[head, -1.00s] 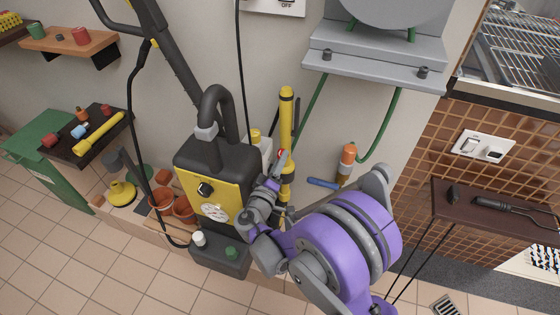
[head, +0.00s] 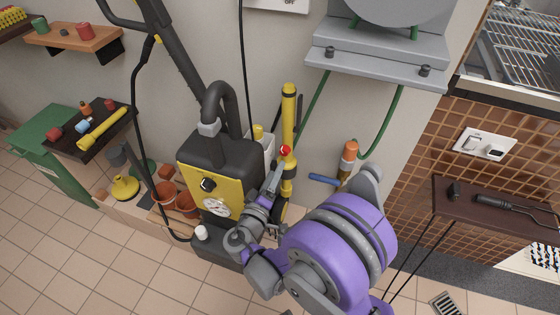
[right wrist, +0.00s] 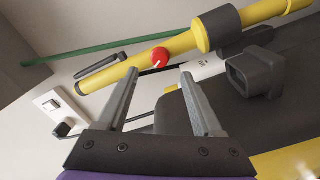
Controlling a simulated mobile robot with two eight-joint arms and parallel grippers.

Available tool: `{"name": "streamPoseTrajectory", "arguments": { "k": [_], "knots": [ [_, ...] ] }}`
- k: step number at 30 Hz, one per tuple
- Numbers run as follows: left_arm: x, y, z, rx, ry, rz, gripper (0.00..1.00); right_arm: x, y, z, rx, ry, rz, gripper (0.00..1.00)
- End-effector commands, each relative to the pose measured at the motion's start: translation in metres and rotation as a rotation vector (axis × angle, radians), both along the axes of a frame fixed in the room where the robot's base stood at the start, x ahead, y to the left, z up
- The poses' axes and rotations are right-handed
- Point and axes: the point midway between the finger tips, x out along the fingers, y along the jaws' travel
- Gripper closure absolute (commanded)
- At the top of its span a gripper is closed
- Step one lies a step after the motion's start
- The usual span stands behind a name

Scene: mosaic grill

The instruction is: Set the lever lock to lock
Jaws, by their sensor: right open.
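A yellow tube (head: 288,120) stands upright by the wall, with a round red knob (head: 285,150) on its side. In the right wrist view the red knob (right wrist: 160,57) has a white mark, and the yellow tube (right wrist: 190,42) runs slantwise. I cannot tell for sure which part is the lever lock. My right gripper (head: 279,174) is close to the tube, just below the knob in the head view. In the right wrist view my right gripper (right wrist: 159,76) is open and empty, its fingertips on either side of the knob's line. My left gripper is not in view.
A yellow and black machine (head: 215,170) with a hose stands just left of my right gripper. An orange-capped cylinder (head: 349,152) with a blue handle (head: 323,180) is at the right. A grey shelf (head: 375,62) juts out above. A dark side table (head: 495,205) stands further right.

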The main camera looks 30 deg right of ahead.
Motion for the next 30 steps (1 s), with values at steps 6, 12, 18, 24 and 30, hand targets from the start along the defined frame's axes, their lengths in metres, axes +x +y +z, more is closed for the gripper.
{"name": "streamPoseTrajectory", "arguments": {
  "k": [6,12,18,24,30],
  "knots": [
    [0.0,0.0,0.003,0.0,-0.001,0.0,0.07,-0.02,0.025,0.0,0.0,0.0,0.002,0.32],
    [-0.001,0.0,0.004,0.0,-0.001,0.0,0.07,-0.026,0.03,0.0,-0.001,0.001,0.0,0.32],
    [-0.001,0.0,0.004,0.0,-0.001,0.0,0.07,-0.026,0.03,0.0,-0.001,0.001,0.0,0.32],
    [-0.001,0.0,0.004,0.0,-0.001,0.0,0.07,-0.026,0.03,0.0,0.0,0.0,0.0,0.32],
    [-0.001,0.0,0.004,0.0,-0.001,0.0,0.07,-0.026,0.029,0.0,0.001,0.002,-0.001,0.32]
  ]
}}
